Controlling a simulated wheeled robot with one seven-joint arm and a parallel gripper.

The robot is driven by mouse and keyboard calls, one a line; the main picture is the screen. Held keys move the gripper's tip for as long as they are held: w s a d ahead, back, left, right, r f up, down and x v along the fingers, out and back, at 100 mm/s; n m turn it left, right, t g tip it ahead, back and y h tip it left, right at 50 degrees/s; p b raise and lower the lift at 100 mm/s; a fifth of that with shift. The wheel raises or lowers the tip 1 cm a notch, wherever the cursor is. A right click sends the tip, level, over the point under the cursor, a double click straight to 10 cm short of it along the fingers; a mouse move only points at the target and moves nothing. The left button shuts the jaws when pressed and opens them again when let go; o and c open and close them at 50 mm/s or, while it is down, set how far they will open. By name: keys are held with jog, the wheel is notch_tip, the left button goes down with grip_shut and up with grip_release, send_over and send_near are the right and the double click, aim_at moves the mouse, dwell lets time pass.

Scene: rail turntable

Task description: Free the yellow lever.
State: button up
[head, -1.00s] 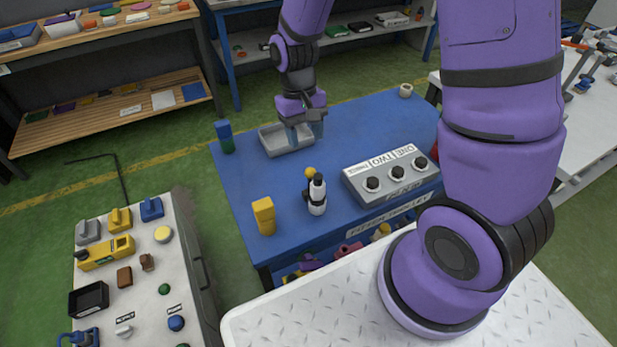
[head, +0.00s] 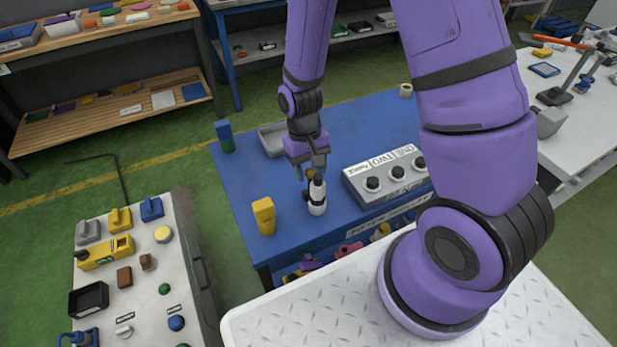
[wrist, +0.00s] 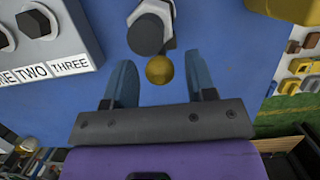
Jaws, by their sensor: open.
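A small white post with a black band (head: 317,207) stands upright on the blue table, and its dark cap also shows in the wrist view (wrist: 146,36). A yellow ball knob (wrist: 159,70) sits beside this post, seemingly the end of the yellow lever; its stem is hidden. My gripper (wrist: 160,78) is open, with its two blue-grey fingers to either side of the yellow knob and a gap on each side. In the head view my gripper (head: 314,166) is just above and behind the post, and covers part of the knob.
A grey box with several dark knobs (head: 383,178) stands to the right of the post. A yellow block (head: 264,216) stands to the left. A grey tray (head: 269,142) and a blue-green block (head: 225,136) are further back on the blue table (head: 340,125).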

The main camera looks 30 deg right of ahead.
jog(key=c, duration=0.7)
jog(key=shift+o, duration=0.2)
jog(key=shift+w+f, duration=0.1)
jog(key=shift+w, duration=0.85)
jog(key=shift+w+f, duration=0.25)
jog(key=shift+w, duration=0.45)
